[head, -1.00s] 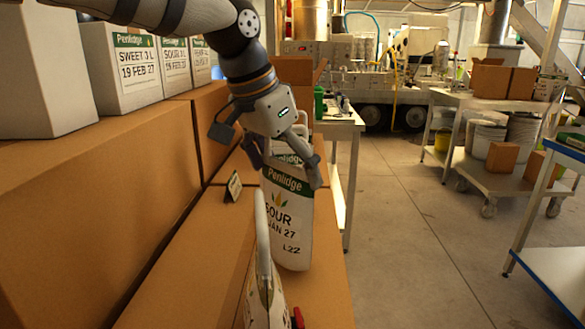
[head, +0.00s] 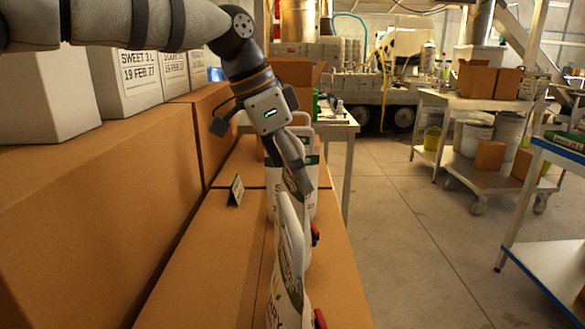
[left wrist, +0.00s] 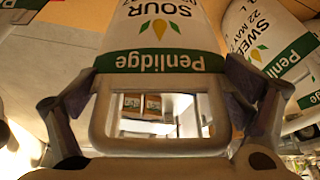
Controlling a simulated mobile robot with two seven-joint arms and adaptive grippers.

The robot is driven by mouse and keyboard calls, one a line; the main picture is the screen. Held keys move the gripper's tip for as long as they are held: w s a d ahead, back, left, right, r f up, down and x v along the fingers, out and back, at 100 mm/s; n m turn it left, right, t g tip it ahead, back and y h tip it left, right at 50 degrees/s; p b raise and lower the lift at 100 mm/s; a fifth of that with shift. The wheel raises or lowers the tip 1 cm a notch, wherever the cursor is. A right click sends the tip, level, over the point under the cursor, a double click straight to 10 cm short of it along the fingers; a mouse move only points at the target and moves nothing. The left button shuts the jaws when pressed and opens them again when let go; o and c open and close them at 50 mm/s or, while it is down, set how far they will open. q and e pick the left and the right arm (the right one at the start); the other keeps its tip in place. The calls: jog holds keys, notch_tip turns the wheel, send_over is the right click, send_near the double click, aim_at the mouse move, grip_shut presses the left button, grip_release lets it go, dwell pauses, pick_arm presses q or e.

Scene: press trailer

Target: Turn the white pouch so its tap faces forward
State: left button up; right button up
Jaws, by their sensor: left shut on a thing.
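A white pouch (head: 307,225) stands on the brown cardboard surface and shows nearly edge-on in the head view, a red tap (head: 316,235) at its right side. My left gripper (head: 292,168) is shut on this pouch at its top. In the left wrist view the pouch (left wrist: 165,25), marked Penlidge and SOUR, lies between the fingers, its handle frame across the opening. A nearer pouch (head: 290,290) partly hides it in the head view. My right gripper is not in view.
Another pouch (head: 310,200) stands just behind, and a SWEET pouch (left wrist: 265,45) shows in the left wrist view. A small dark card (head: 236,190) stands to the left. White boxes (head: 125,80) line the far left.

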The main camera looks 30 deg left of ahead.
pick_arm(q)
jog(key=shift+m, duration=0.9)
jog(key=shift+f, duration=0.9)
jog(key=o, duration=1.6)
jog(key=shift+o, duration=0.2)
jog(key=shift+f, duration=0.15)
jog(key=v, duration=1.2)
